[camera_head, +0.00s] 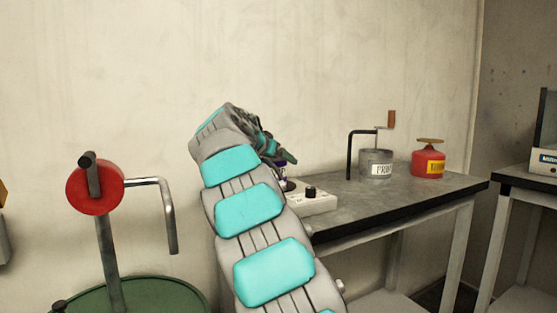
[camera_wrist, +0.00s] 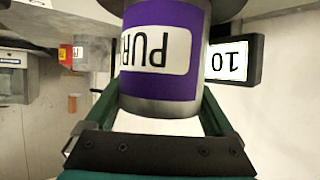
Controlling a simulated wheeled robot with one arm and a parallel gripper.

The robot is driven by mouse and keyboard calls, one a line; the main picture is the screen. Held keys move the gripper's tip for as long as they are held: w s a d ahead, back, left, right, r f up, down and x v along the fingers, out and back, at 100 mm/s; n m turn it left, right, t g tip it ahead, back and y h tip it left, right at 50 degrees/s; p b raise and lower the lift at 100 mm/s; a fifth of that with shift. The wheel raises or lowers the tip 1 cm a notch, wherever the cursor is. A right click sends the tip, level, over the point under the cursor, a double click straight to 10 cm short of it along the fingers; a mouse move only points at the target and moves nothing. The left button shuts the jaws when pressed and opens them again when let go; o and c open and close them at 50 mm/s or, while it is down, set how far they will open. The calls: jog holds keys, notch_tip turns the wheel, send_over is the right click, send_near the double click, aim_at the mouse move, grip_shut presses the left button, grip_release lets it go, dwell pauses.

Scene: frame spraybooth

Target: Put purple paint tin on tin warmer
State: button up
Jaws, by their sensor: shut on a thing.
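The purple paint tin (camera_wrist: 195,75) has a purple band, a grey metal rim and a white label with the letters PUR showing upside down. My gripper (camera_wrist: 160,105) is shut on it, with one green finger on each side. In the head view my gripper (camera_head: 272,150) is over the bench's left end, and only a sliver of the purple tin (camera_head: 281,171) shows beside it. The tin warmer (camera_head: 315,204) looks to be the white box with a black knob and a dark round plate. The tin is at the plate; I cannot tell whether it touches.
A grey tin (camera_head: 376,164) with a crank and a red tin (camera_head: 427,163) with a yellow label stand further right on the bench (camera_head: 400,197). A red crank wheel (camera_head: 95,187) is at left. A dark-framed display (camera_wrist: 232,60) reads 10.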

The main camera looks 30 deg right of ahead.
jog(key=o, duration=1.6)
jog(key=shift+f, duration=0.1)
jog(key=shift+c, duration=0.2)
jog(key=shift+r, duration=0.2)
jog(key=b+v, duration=0.1)
jog(key=v, duration=1.1)
